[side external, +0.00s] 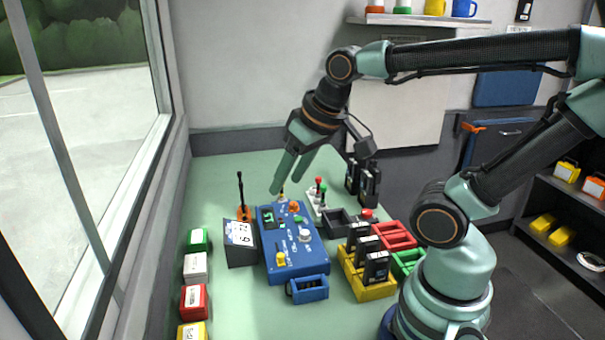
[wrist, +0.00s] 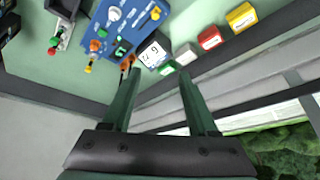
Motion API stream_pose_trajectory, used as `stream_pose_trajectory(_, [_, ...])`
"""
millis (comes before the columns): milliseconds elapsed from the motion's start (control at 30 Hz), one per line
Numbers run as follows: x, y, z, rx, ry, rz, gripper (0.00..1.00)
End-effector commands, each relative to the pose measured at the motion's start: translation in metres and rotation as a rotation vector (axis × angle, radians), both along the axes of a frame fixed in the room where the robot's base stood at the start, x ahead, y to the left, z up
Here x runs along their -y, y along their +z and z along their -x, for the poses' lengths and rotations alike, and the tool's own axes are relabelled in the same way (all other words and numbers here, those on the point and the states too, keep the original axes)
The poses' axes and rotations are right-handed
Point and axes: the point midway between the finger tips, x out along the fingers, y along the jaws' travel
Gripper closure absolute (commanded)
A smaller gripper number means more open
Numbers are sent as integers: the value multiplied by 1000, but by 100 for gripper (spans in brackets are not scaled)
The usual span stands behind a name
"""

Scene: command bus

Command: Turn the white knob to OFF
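The white knob (side external: 305,235) stands on the right side of the top face of a blue control box (side external: 281,271) on the green table. It also shows near the top edge of the wrist view (wrist: 114,14). Its pointer setting and the label lettering are too small to read. The box also carries yellow and orange knobs, a green display and small switches. My gripper (side external: 284,186) is open and empty, fingers pointing down, above the back end of the box and apart from the white knob. Both fingers (wrist: 158,74) show spread apart in the wrist view.
A tilted display with dark digits (side external: 240,233) stands left of the box, before an orange-based antenna (side external: 242,205). Levers (side external: 320,193) stand behind right. A yellow crate (side external: 368,285) with black modules is at right. Coloured blocks (side external: 195,268) line the left edge.

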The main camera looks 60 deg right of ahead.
Motion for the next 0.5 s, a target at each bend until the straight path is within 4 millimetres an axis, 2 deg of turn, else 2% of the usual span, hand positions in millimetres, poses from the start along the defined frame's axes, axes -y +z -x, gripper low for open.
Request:
stream_pose_trajectory(267, [46,-24,-23,-194,-679,-216,42])
stream_pose_trajectory(500, [89,-56,-36,-321,-1309,-340,42])
